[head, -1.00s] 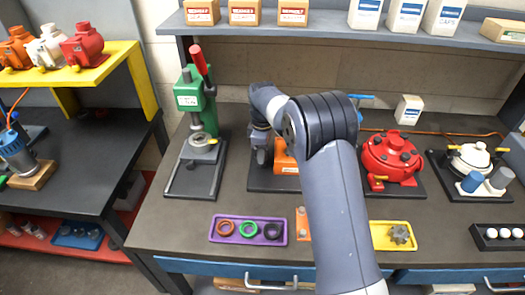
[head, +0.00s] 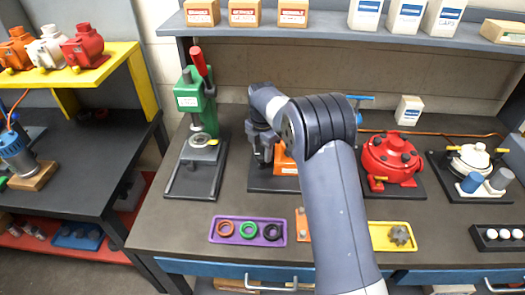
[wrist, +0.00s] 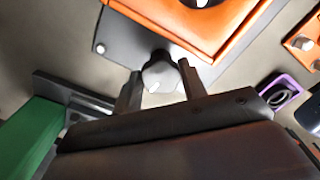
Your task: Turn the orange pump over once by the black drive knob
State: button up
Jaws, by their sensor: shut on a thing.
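The orange pump (head: 285,167) sits on a dark base plate in the middle of the bench, mostly hidden behind my arm in the head view. Its orange body (wrist: 190,25) also fills the top of the wrist view. The black drive knob (wrist: 158,72) sticks out from the pump's side and carries a pale pointer mark. My gripper (wrist: 159,85) has one finger on each side of the knob and is shut on it. In the head view my gripper (head: 263,150) is at the pump's left side, and the knob cannot be made out there.
A green press (head: 197,110) with a red handle stands close to the left. A red pump (head: 391,158) stands to the right. A purple tray (head: 248,230) with rings and a yellow tray (head: 392,237) lie in front. A shelf with boxes runs above.

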jog(key=n, duration=0.5)
jog(key=shift+w+a+r+n, duration=0.1)
jog(key=shift+a+n, duration=0.05)
jog(key=shift+n, duration=0.15)
jog(key=n, duration=0.4)
jog(key=shift+a+n, duration=0.1)
jog(key=shift+n, duration=0.3)
jog(key=shift+n, duration=0.3)
jog(key=o, duration=1)
